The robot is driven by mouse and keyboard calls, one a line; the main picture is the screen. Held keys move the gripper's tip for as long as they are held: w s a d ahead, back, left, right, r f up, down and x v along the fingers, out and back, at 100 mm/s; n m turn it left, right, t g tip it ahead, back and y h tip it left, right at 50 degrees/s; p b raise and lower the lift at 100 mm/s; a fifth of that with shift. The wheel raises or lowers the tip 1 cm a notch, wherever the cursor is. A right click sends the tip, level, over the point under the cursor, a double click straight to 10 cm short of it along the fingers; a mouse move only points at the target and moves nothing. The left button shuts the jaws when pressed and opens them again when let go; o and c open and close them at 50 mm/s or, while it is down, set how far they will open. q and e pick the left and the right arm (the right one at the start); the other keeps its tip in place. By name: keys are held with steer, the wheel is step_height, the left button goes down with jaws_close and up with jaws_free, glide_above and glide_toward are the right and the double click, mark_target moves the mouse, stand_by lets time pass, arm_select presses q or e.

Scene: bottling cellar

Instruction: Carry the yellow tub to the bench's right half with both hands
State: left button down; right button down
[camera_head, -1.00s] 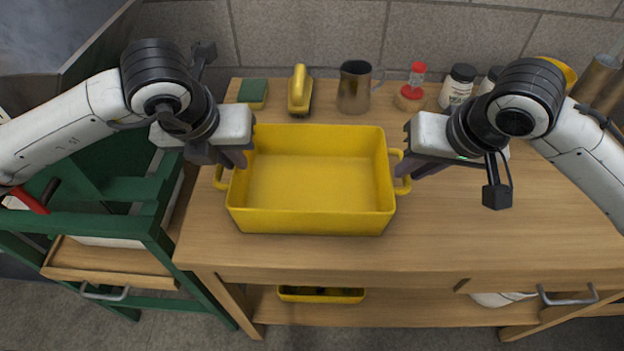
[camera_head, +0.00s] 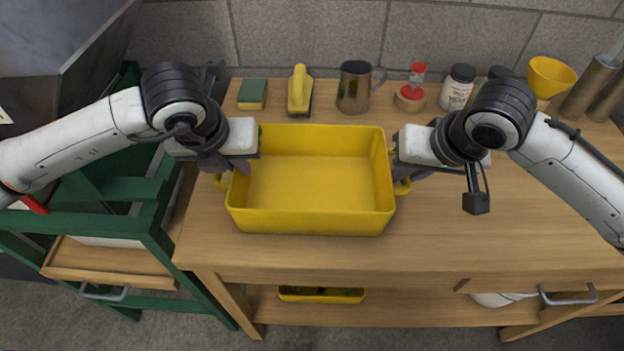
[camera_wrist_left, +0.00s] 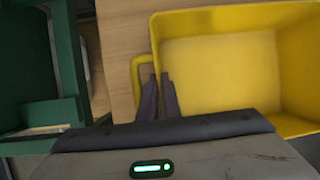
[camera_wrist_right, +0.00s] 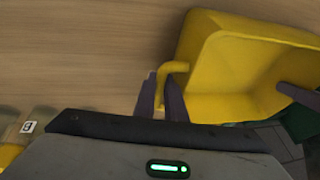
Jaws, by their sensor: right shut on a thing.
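The yellow tub (camera_head: 310,221) stands empty on the bench (camera_head: 480,235), left of its middle, with a loop handle at each end. My right gripper (camera_head: 404,173) is at the right handle; the right wrist view shows its fingers shut on that handle (camera_wrist_right: 172,68). My left gripper (camera_head: 232,170) is at the left end. In the left wrist view its fingers lie close together with a narrow gap, beside the left handle (camera_wrist_left: 137,76) and over the tub's edge. I cannot tell whether they grip anything.
Along the back stand a sponge (camera_head: 252,94), a yellow-handled brush (camera_head: 299,92), a metal jug (camera_head: 355,88), a red-capped shaker (camera_head: 411,92), a white jar (camera_head: 457,88) and a yellow funnel (camera_head: 549,76). The bench's front right is clear. A green frame (camera_head: 110,225) stands at left.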

arm_select(q)
steer(key=shift+r, duration=0.1)
arm_select(e)
steer(key=shift+r, duration=0.15)
